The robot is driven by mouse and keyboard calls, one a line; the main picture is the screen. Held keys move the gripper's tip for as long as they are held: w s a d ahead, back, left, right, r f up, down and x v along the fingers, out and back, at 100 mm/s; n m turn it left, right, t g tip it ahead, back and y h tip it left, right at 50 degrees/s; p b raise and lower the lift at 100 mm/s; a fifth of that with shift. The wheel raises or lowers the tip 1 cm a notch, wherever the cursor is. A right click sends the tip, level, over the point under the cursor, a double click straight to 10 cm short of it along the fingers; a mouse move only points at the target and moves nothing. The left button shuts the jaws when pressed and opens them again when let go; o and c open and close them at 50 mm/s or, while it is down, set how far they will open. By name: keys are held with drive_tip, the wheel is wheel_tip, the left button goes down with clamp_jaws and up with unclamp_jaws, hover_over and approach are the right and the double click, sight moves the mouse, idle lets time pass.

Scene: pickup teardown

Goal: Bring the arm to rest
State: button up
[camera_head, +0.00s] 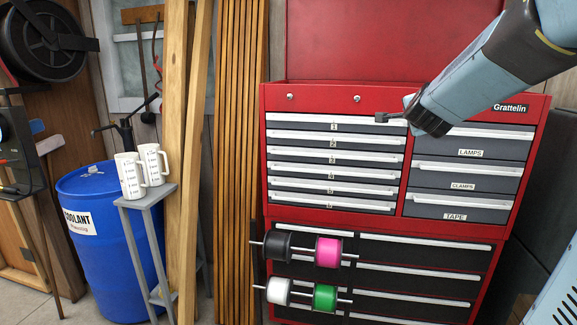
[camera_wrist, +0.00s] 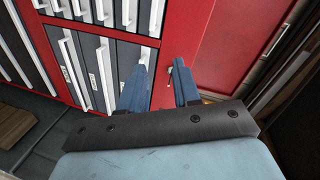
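My arm reaches in from the upper right of the head view. My gripper (camera_head: 408,116) is in front of the upper drawers of the red tool chest (camera_head: 450,228). In the wrist view, the two blue fingers of my gripper (camera_wrist: 160,80) stand apart, with the red chest face showing between them and nothing held. The head view does not show clearly whether the fingertips touch the chest.
Spools on rods (camera_head: 327,252) stick out before the lower drawers. At left, a grey stand (camera_head: 152,198) holds two white mugs (camera_head: 130,178) beside a blue coolant drum (camera_head: 98,240). Wooden planks (camera_head: 238,150) lean between stand and chest.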

drive_tip(key=s+a+f+n+g+y, duration=0.25)
drive_tip(key=s+a+n, duration=0.25)
drive_tip(key=s, duration=0.3)
drive_tip(key=s+a+f+n+g+y, duration=0.2)
drive_tip(key=s+a+f+n, duration=0.1)
drive_tip(key=s+a+n, duration=0.4)
drive_tip(key=s+d+f+n+g, duration=0.1)
drive_tip(key=s+f+n+g, duration=0.1)
drive_tip(key=s, duration=0.6)
drive_tip(key=s+d+f+n+g, duration=0.1)
drive_tip(key=s+f+n+g, duration=0.2)
drive_tip(key=s+f, duration=0.2)
drive_tip(key=s, duration=0.3)
drive_tip(key=shift+s, duration=0.25)
